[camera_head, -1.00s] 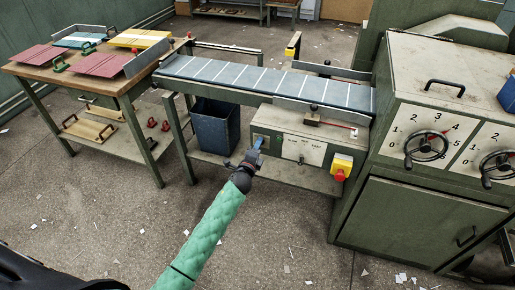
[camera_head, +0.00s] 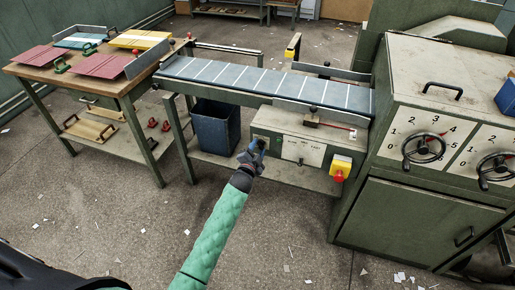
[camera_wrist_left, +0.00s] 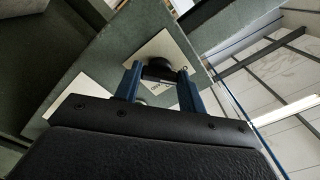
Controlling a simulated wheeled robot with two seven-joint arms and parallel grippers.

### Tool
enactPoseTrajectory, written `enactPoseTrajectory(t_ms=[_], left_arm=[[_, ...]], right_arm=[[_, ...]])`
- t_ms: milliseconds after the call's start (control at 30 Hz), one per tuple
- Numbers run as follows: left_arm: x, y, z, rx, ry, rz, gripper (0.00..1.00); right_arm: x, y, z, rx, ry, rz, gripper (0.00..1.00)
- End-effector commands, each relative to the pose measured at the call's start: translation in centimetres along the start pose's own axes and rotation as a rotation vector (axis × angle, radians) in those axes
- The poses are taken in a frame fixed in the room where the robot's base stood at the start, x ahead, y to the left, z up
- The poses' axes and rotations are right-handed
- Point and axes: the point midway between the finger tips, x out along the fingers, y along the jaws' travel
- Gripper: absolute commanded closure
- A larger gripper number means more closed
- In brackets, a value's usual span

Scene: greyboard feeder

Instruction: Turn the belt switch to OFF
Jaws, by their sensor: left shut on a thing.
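The belt switch is a dark round knob (camera_wrist_left: 158,69) on a pale plate (camera_wrist_left: 168,50) in the left wrist view. The plate is on the front of the green-grey control box (camera_head: 340,137) under the belt. My left gripper (camera_head: 256,147) is at the left end of this box. In the left wrist view its two blue fingers (camera_wrist_left: 157,78) stand on either side of the knob and are shut on it. The knob's pointer and most of the plate's lettering cannot be read. In the head view the gripper hides the knob. My right gripper is not in view.
The belt (camera_head: 270,82) runs above the box. A yellow box with a red button (camera_head: 339,168) is at the box's right end. A blue bin (camera_head: 215,126) stands to the left under the belt. The feeder cabinet with handwheels (camera_head: 424,147) is at the right.

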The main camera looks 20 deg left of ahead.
Motion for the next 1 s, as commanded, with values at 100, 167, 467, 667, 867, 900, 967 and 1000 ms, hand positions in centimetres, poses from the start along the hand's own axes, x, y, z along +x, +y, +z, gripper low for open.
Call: enactPoseTrajectory(t_ms=[100, 167, 467, 667, 867, 900, 967, 1000], left_arm=[[-0.06, 0.06, 0.18, -0.052, -0.004, 0.002, 0.83], [-0.06, 0.07, 0.19, -0.074, -0.004, 0.002, 0.83], [-0.07, 0.12, 0.22, -0.123, -0.004, 0.001, 0.83], [-0.07, 0.14, 0.23, -0.125, -0.004, 0.002, 0.83], [-0.08, 0.16, 0.22, -0.125, -0.004, 0.002, 0.52], [-0.07, 0.15, 0.2, -0.124, -0.003, 0.002, 0.44], [-0.06, 0.13, 0.17, -0.124, -0.003, 0.001, 0.38], [-0.05, 0.12, 0.16, -0.124, -0.003, 0.001, 0.38]], right_arm=[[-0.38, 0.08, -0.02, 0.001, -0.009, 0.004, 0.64], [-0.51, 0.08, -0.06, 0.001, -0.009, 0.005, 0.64], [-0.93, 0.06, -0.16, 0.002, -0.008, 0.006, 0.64], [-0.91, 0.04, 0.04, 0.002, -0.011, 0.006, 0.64], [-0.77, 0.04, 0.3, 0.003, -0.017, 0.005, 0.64], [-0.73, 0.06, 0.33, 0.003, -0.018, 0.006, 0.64], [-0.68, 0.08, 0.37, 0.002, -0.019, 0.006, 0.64], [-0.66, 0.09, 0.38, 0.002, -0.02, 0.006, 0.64]])
